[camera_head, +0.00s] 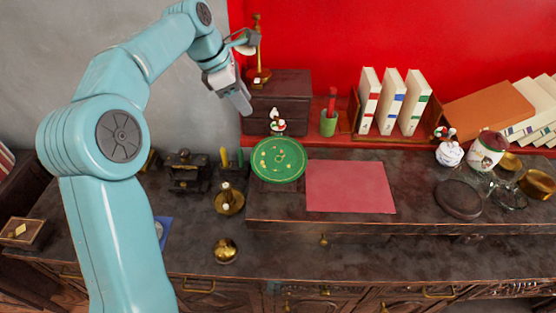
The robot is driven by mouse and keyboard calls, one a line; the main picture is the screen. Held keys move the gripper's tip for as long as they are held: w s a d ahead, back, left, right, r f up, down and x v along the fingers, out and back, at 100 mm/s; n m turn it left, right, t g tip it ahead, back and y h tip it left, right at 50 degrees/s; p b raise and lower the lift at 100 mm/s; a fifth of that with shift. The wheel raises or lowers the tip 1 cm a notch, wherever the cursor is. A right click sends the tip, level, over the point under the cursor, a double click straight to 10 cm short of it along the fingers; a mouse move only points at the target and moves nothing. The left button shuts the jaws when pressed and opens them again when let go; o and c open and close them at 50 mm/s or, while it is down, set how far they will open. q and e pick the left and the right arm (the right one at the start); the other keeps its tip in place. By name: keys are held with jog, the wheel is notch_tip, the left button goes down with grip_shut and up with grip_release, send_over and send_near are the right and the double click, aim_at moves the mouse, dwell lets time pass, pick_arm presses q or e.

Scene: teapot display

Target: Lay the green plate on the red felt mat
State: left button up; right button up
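The green plate (278,160) with small yellow marks lies on the raised dark wooden shelf of the desk, just left of the mat. The red felt mat (350,187) lies flat and bare on the same shelf. The plate's right edge is close to the mat's left edge. My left gripper (243,103) is above and behind the plate, up and to the left of it, in front of the dark wooden box. Its fingers are seen from the side, so their opening is unclear. Nothing shows held in it. My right gripper is not in view.
A small figurine (277,123) stands just behind the plate. A green cup (328,122) and upright books (392,101) stand at the back. A dark round lid (458,199) and glass and brass pieces crowd the right. A brass candlestick (229,199) stands left of the shelf.

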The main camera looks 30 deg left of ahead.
pick_arm(q)
jog(key=a, duration=0.1)
send_over(265, 141)
jog(key=s+a, duration=0.1)
jog(key=s, duration=0.1)
jog(key=f, duration=1)
jog(key=shift+w+a+f, duration=0.1)
jog(key=shift+a+f, duration=0.1)
jog(key=shift+f, duration=0.05)
jog(key=x, duration=0.4)
jog(key=shift+w+d+f+p, duration=0.1)
jog(key=shift+d+f+p, duration=0.05)
jog(key=shift+d+p, duration=0.15)
jog(key=shift+w+a+f, duration=0.1)
jog(key=shift+w+f, duration=0.1)
jog(key=shift+f, duration=0.2)
jog(key=shift+s+r, duration=0.1)
jog(key=shift+c, duration=0.6)
grip_shut()
